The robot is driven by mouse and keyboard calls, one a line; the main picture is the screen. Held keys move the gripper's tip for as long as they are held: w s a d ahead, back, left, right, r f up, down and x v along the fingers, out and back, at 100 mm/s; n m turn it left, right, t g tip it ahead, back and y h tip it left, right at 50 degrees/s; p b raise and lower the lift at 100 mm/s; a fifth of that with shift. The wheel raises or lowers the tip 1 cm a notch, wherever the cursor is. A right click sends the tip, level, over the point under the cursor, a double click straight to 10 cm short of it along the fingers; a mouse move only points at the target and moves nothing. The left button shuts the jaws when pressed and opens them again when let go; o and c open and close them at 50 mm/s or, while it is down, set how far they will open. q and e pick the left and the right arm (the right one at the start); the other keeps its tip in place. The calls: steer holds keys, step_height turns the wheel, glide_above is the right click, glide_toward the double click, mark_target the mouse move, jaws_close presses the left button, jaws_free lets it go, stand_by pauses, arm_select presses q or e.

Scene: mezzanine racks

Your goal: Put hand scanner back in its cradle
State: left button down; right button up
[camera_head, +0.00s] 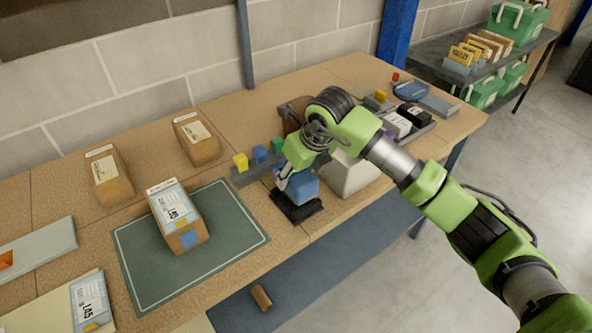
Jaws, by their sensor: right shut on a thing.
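The blue hand scanner (304,187) is at the middle of the bench, just right of the green mat. My right gripper (285,181) reaches down from the upper right and is shut on the scanner. The black cradle (299,213) stands on the bench directly below the scanner, its dark base showing in front. The scanner's lower end is close to the cradle; I cannot tell whether it is seated or just above. My gripper and wrist hide part of the scanner. My left gripper is not in view.
A labelled carton (178,220) stands on the green mat (145,287). Yellow, blue and green blocks (259,154) sit behind the scanner. A pale grey bin (350,173) stands close on the right. Two more cartons are at the back left. A brown piece (261,297) lies below the bench edge.

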stand_by(0.4)
steer(key=shift+f+b, duration=0.15)
steer(key=shift+b, duration=0.2)
steer(key=shift+f, duration=0.1)
stand_by(0.3)
steer(key=shift+f+b, duration=1.05)
steer(key=o, duration=1.4)
